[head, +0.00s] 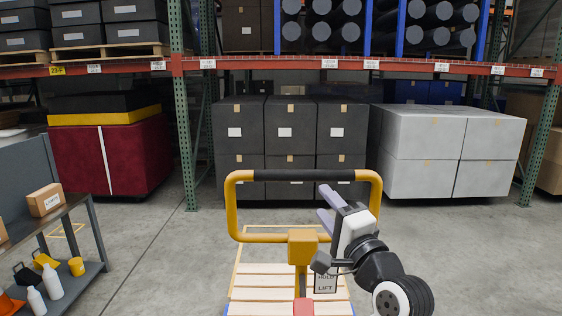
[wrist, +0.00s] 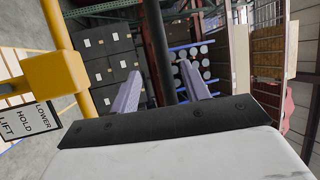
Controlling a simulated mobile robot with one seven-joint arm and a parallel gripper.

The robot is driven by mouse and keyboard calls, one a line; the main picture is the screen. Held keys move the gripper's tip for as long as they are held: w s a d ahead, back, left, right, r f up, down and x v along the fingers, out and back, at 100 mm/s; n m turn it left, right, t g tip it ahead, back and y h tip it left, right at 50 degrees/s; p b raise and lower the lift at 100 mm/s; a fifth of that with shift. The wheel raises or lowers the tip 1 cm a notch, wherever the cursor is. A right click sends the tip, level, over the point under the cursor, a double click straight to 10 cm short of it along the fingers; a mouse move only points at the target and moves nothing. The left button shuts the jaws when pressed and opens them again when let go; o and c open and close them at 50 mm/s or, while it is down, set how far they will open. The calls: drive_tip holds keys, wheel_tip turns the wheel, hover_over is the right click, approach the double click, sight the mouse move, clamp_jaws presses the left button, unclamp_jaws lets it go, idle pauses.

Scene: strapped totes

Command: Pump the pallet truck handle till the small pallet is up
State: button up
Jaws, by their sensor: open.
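The pallet truck handle (head: 303,175) is a yellow loop with a black grip bar across its top, upright in the middle of the head view. Its yellow stem block (head: 302,243) carries a LOWER/HOLD/LIFT label (head: 325,282), which also shows in the wrist view (wrist: 36,120). The small pallet (head: 262,282), of pale wood slats, lies beyond the stem; its height off the floor is unclear. My gripper (head: 324,202) is open and empty, just below the right part of the grip bar. In the wrist view the black bar (wrist: 154,40) lines up between the fingers (wrist: 160,68); contact is unclear.
A grey shelf cart (head: 85,235) with a carton (head: 45,200) and bottles stands at left. Behind are a rack with black boxes (head: 290,135), white boxes (head: 450,150) and a dark red block (head: 125,160). Floor (head: 480,250) is clear at right.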

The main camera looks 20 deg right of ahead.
sight(297, 171)
drive_tip(key=p+x, duration=0.2)
drive_tip(key=x, duration=0.4)
drive_tip(key=p+x, duration=0.1)
drive_tip(key=x, duration=0.5)
drive_tip(key=shift+w+r+p, duration=0.25)
drive_tip(key=shift+r+p, duration=0.05)
drive_tip(key=shift+p, duration=0.05)
drive_tip(key=shift+w+a, duration=0.15)
drive_tip(key=shift+w, duration=0.3)
clamp_jaws()
